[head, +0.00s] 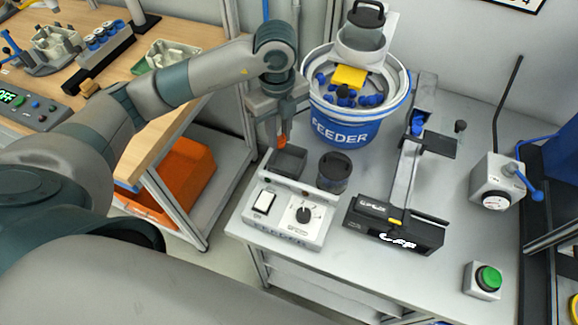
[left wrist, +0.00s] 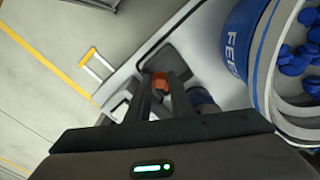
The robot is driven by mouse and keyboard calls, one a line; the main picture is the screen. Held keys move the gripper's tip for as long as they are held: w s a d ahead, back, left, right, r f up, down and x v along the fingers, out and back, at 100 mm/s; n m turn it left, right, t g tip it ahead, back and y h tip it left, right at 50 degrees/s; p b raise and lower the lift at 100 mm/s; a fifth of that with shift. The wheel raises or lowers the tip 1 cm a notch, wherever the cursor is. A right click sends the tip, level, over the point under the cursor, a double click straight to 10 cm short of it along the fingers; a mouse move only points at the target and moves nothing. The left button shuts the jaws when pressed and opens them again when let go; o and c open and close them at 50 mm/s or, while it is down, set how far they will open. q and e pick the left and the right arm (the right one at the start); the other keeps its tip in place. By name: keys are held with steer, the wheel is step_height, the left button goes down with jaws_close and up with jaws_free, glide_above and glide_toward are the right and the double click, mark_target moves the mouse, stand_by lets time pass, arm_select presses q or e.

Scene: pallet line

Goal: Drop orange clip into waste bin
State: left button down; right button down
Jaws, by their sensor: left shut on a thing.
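My left gripper (head: 282,132) points down and is shut on the small orange clip (head: 282,141). It holds the clip above the back part of a dark square tray (head: 290,163) on the white control box. In the left wrist view the clip (left wrist: 161,80) shows between the fingertips, with the dark tray behind it. A dark round container (head: 333,173) stands just right of the tray. No label marks either of these as the waste bin, so I cannot tell which it is. My right gripper is not in view.
A blue-and-white feeder bowl (head: 345,130) with blue parts stands close to the right of the gripper. The control box (head: 285,228) has a switch and a knob. A black-ended track (head: 397,225) lies to the right. An orange crate (head: 185,165) sits below the wooden bench.

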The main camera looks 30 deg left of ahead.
arm_select(q)
steer(key=shift+f, duration=0.25)
steer(key=c, duration=1.5)
jaws_free()
steer(key=shift+r, duration=0.1)
